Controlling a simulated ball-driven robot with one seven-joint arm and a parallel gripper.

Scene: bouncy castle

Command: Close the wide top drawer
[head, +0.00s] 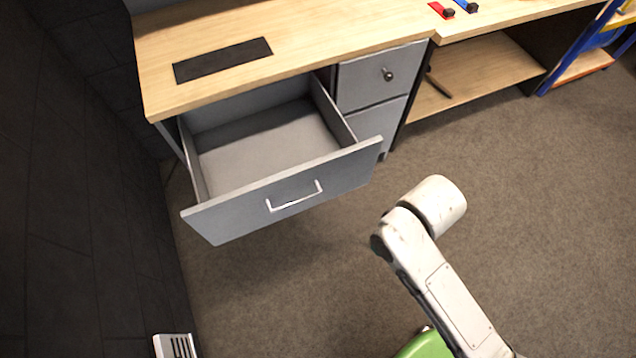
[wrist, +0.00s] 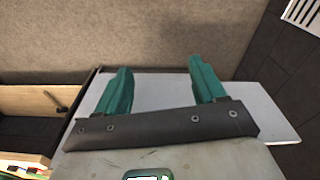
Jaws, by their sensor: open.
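The wide top drawer (head: 228,218) is pulled far out from under the left part of the desk. It has a grey front with a pale bar handle (head: 295,196), and its inside looks empty. My white arm shows at the lower right in the head view, to the right of the drawer; my gripper is not visible there. In the wrist view my gripper (wrist: 158,68) has two teal fingers spread apart with nothing between them. A pale grey panel lies behind the fingers, probably the drawer front; I cannot tell whether they touch it.
The wooden desk top (head: 340,38) has a dark inset panel (head: 222,60). A dark wall (head: 75,200) runs along the left. Brown carpet (head: 540,180) is open at right.

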